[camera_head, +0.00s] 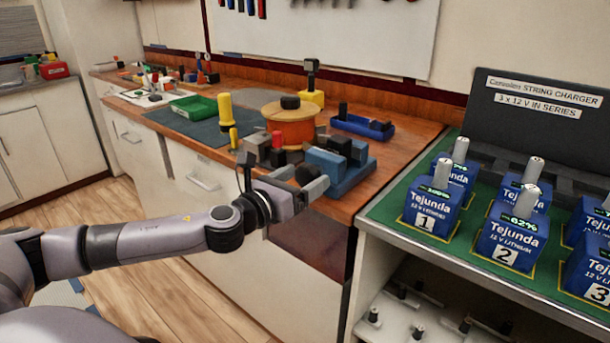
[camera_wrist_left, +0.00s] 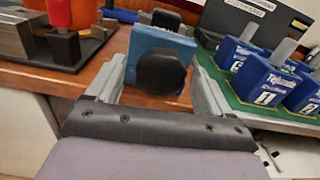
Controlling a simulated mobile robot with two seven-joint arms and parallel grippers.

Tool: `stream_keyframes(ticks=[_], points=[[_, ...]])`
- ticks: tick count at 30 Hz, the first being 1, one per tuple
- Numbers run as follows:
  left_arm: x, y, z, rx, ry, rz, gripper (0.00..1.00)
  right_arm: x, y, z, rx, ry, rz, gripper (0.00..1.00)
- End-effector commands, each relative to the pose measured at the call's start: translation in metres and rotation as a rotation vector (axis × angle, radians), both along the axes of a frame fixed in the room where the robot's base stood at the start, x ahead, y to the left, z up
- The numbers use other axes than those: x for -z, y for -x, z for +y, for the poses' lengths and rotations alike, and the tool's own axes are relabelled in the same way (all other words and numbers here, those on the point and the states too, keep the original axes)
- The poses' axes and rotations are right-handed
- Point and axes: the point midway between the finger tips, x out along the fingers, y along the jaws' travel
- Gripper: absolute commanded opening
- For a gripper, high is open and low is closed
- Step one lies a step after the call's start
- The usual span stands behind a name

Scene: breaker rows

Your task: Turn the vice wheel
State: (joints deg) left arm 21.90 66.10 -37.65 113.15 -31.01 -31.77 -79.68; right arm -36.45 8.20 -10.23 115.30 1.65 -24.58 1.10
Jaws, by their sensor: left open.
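A blue vice (camera_head: 350,178) stands at the front right corner of the wooden workbench, and its blue body also shows in the left wrist view (camera_wrist_left: 160,40). The vice wheel (camera_head: 307,174) is a dark lobed knob on its front face, seen head-on in the left wrist view (camera_wrist_left: 161,74). My left gripper (camera_head: 314,182) is open in front of the vice. In the left wrist view its fingers reach forward on both sides of the wheel, with visible gaps. Whether the fingertips reach the wheel's depth is hard to tell. My right gripper is not in view.
An orange spool (camera_head: 288,124), a yellow-handled tool (camera_head: 225,112) and a blue tray (camera_head: 362,127) are near the vice on the bench. A green-topped stand (camera_head: 388,212) with several blue batteries (camera_head: 430,210) is close on the right. Open floor lies at left.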

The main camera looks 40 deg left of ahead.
Motion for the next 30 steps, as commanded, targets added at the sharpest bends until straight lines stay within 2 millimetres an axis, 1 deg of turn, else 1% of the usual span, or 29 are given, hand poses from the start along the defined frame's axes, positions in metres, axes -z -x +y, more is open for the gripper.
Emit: stream_keyframes(ticks=[3, 6, 14, 17, 18, 19, 20, 30], points=[[-0.0008, -0.0078, -0.0010, 0.001, 0.001, -0.001, 0.81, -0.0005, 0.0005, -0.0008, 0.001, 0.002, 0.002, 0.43], [-0.0005, -0.0106, -0.0017, 0.002, 0.001, -0.001, 0.81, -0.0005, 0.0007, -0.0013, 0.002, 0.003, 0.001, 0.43], [0.0002, -0.0111, -0.0016, 0.001, 0.001, 0.000, 0.81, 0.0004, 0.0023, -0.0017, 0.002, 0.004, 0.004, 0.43], [0.0001, -0.0110, -0.0016, 0.001, 0.001, 0.000, 0.52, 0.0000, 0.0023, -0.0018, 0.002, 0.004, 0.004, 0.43], [0.0001, -0.0110, -0.0016, 0.001, 0.001, 0.000, 0.39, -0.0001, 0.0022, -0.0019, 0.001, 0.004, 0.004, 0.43], [0.0001, -0.0109, -0.0015, 0.001, 0.001, 0.000, 0.29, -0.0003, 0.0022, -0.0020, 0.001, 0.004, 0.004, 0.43], [0.0001, -0.0109, -0.0015, 0.001, 0.001, 0.000, 0.26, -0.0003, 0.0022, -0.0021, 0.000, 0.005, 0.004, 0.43], [-0.0002, -0.0109, -0.0014, 0.001, 0.041, 0.003, 0.26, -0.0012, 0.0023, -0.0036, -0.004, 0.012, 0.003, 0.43]])
